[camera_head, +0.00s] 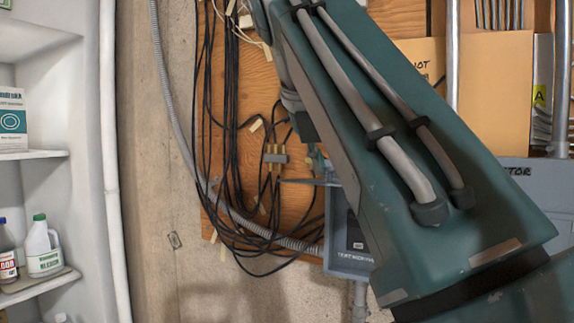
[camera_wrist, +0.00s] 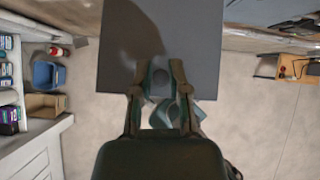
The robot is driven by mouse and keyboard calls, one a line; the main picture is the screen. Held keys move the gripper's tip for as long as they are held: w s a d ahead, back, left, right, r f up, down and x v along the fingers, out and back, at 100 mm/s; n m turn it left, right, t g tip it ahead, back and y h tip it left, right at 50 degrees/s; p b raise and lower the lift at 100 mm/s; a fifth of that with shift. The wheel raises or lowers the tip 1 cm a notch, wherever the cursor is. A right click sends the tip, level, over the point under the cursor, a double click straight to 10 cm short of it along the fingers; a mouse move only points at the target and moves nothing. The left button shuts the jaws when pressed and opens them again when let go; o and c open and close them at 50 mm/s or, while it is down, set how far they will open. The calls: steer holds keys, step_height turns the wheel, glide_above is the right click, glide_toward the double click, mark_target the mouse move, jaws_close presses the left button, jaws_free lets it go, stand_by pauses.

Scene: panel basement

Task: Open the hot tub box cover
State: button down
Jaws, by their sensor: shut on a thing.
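The small grey-blue box (camera_head: 345,262) is mounted on the wooden board in the head view, partly hidden behind my arm. Its front looks open, with a dark part inside. A thin flat grey edge, apparently the cover (camera_head: 300,182), sticks out at the box's top, nearly level. In the wrist view a flat dark grey panel (camera_wrist: 120,70), seemingly this cover, fills the top middle. My gripper (camera_wrist: 160,76) has its fingers at the panel's near edge and is shut on it. The exact contact is hard to see. In the head view my arm hides most of the gripper.
Black cables (camera_head: 235,150) and a grey conduit (camera_head: 178,110) hang left of the box. A larger grey box (camera_head: 535,180) is at right, partly behind my arm. White shelves (camera_head: 35,165) with bottles stand at far left. The wrist view shows open floor (camera_wrist: 265,130) below.

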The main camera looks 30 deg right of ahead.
steer(key=shift+w+d, duration=0.1)
steer(key=c, duration=0.6)
jaws_free()
steer(key=shift+d, duration=0.35)
steer(key=shift+a, duration=0.1)
